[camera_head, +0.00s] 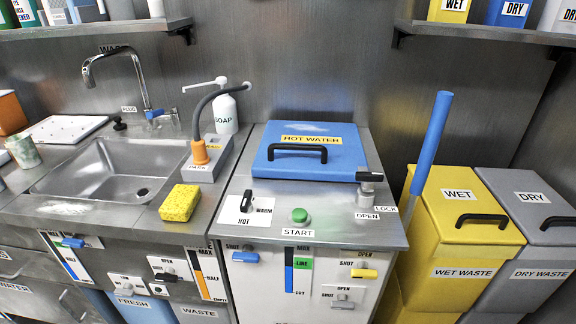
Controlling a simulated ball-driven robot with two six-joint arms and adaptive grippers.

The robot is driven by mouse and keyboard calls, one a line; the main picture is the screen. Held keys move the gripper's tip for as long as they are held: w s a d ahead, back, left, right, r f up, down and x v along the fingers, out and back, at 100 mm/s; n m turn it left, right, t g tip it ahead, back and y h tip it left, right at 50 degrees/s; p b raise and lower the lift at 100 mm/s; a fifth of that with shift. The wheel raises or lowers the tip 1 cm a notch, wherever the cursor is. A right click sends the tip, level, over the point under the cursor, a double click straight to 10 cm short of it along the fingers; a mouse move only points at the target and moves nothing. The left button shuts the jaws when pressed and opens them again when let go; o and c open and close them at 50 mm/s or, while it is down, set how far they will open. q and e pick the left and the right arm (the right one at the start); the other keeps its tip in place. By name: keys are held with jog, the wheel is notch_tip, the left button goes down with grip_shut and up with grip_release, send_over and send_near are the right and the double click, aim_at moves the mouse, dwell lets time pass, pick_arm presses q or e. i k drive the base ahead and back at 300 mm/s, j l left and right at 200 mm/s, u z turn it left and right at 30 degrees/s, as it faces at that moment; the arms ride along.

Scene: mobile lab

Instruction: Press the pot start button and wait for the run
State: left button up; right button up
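The green start button (299,215) sits on the steel top of the hot water pot unit, just behind a label reading START. Behind it, the blue pot lid (272,160) is down, with a black handle (297,149) and a HOT WATER label. A latch with a dark bar (369,179) stands at the lid's right front corner, near the LOCK and OPEN labels. A black HOT/WARM lever (246,201) stands left of the button. Neither of my grippers is in view, and nothing touches the button.
A sink (105,172) with a tap lies left, beside a yellow sponge (180,203) and a soap bottle (225,114). A blue pole (431,142) leans right of the pot. Yellow wet (450,240) and grey dry (540,235) waste bins stand at right. The space above the button is clear.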

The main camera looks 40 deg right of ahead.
aim_at(299, 215)
jog(key=z, duration=1.2)
